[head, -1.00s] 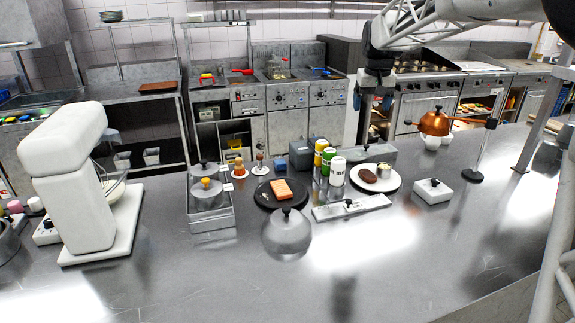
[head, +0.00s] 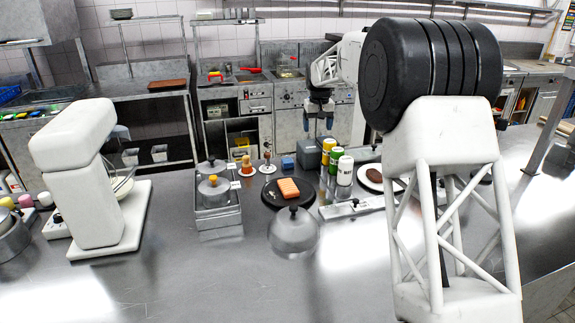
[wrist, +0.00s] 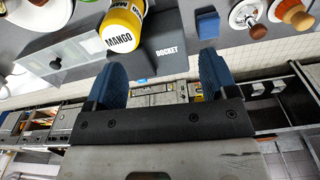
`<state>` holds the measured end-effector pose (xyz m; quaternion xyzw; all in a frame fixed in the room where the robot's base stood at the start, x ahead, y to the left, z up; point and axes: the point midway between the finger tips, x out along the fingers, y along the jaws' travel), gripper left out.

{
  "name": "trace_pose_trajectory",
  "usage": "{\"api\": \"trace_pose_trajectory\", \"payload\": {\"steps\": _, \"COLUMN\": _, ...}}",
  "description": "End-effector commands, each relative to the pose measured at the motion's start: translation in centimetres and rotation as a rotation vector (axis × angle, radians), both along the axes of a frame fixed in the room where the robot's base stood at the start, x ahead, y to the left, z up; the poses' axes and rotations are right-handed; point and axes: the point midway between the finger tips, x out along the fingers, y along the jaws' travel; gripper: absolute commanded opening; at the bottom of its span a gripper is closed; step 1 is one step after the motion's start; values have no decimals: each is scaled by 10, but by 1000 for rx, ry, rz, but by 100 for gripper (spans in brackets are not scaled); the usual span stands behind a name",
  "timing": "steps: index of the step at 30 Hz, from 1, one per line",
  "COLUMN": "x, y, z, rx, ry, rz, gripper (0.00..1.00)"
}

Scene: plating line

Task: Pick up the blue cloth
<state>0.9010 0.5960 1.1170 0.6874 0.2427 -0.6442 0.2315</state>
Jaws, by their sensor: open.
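The blue cloth (head: 288,162) looks like a small folded blue block on the steel counter, behind the dark plate. It also shows in the wrist view (wrist: 207,23), near the top, just beyond the right fingertip. My gripper (head: 319,122) is above the counter's back edge, to the right of the cloth and apart from it. In the wrist view its two blue fingers (wrist: 162,62) are spread wide with nothing between them.
A grey box (head: 310,152) stands right of the cloth, beside several cans including a yellow mango can (wrist: 122,28). A dark plate (head: 270,198) with an orange slab lies in front.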

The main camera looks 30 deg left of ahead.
Motion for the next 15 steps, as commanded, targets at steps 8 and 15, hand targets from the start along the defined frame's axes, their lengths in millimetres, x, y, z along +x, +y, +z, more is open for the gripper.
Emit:
{"api": "trace_pose_trajectory", "payload": {"steps": 8, "x": 7, "y": 62, "z": -54, "rx": -18, "ry": 25, "rz": 50, "gripper": 79}}
{"api": "trace_pose_trajectory", "payload": {"steps": 15, "x": 8, "y": 106, "z": -94, "rx": -32, "ry": 43, "rz": 85, "gripper": 79}}
